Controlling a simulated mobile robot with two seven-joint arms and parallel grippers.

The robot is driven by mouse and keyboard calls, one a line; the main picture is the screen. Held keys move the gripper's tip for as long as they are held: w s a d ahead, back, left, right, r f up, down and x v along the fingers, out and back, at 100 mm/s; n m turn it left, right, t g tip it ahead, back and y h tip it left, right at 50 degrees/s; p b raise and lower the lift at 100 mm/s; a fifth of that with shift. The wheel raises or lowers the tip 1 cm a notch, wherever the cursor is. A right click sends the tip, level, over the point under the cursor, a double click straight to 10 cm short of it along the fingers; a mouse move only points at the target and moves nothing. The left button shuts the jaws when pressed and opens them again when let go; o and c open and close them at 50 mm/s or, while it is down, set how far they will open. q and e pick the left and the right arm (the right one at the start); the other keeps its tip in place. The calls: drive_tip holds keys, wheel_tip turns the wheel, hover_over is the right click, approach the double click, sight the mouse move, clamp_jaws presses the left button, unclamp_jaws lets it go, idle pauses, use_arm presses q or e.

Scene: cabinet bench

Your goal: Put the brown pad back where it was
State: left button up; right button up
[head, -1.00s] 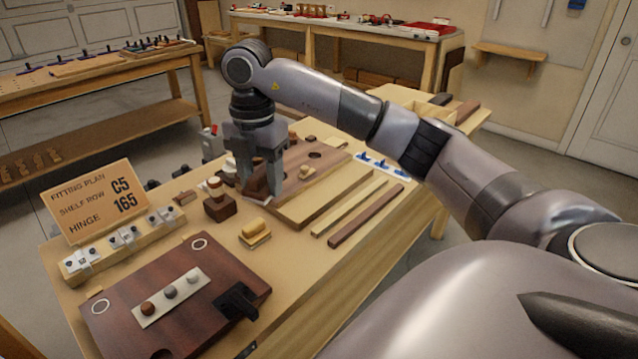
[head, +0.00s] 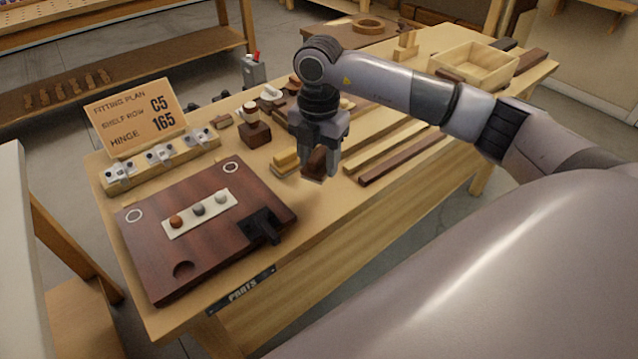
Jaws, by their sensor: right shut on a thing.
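My right gripper (head: 319,172) is shut on a small brown block, which looks like the brown pad (head: 316,162). The gripper points down and holds it over the near part of the bench, just right of a yellow block (head: 285,160). The fingers partly hide the pad, and I cannot tell whether its underside touches the bench top. My left gripper is not in view.
A dark wood panel (head: 160,240) with a strip of three knobs and a black fitting lies at the front left. Behind it stand a sign card (head: 138,115) and a rail of clips. A brown block with a peg (head: 254,132) stands behind the yellow block. Wood strips (head: 405,155) lie to the right.

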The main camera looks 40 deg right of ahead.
sight(319, 154)
wheel_tip(319, 154, down, 7)
drive_tip(key=shift+f, duration=0.1)
idle(0.3)
drive_tip(key=o, duration=1.2)
drive_tip(key=shift+f, duration=0.1)
drive_tip(key=shift+o, duration=0.2)
drive_tip(key=shift+r, duration=0.25)
wheel_tip(319, 154, up, 12)
